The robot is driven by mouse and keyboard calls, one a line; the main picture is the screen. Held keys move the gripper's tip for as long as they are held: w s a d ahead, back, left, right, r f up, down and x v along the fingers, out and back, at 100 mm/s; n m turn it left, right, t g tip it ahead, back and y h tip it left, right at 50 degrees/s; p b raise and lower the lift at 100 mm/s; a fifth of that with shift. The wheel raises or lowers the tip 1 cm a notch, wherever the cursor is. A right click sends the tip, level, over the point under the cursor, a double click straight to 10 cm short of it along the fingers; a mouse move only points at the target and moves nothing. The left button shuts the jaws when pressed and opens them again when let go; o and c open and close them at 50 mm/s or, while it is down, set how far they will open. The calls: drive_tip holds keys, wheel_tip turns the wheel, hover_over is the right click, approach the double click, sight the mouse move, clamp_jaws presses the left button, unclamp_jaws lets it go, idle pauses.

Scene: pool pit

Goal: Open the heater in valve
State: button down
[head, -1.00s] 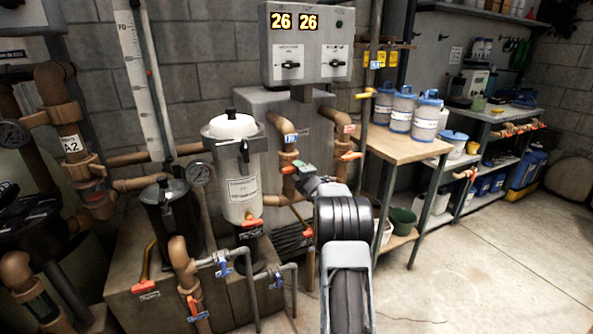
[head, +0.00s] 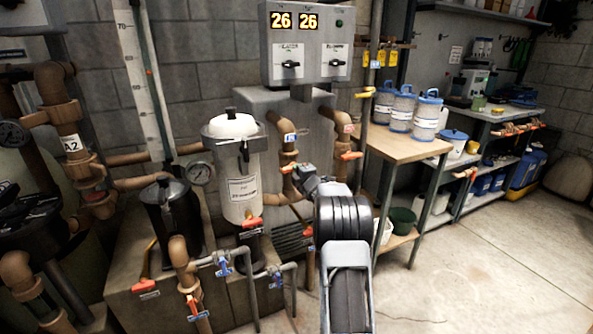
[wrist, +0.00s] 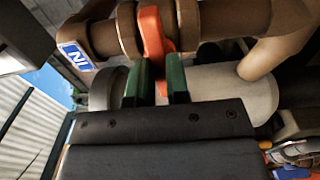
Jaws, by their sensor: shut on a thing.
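The heater in valve sits on the brown pipe below a blue label (head: 290,138) in the head view. That label reads IN in the wrist view (wrist: 75,57). The valve's orange handle (wrist: 152,35) lies across the pipe in the wrist view. My gripper (wrist: 158,83) is shut on the handle, with a green finger on each side of it. In the head view my gripper (head: 299,173) is at the pipe and hides most of the valve, so the handle's angle is hard to tell there.
A second pipe with a red label and orange handle (head: 350,155) stands close to the right. A white filter canister (head: 236,170) stands close to the left. A wooden table (head: 405,147) with blue-lidded tubs is further right. Open floor (head: 480,270) lies at the front right.

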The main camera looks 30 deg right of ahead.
drive_tip(key=n+b, duration=1.8)
drive_tip(key=b, duration=0.1)
drive_tip(key=shift+n, duration=0.3)
drive_tip(key=c, duration=1)
unclamp_jaws()
drive_tip(key=shift+s, duration=0.15)
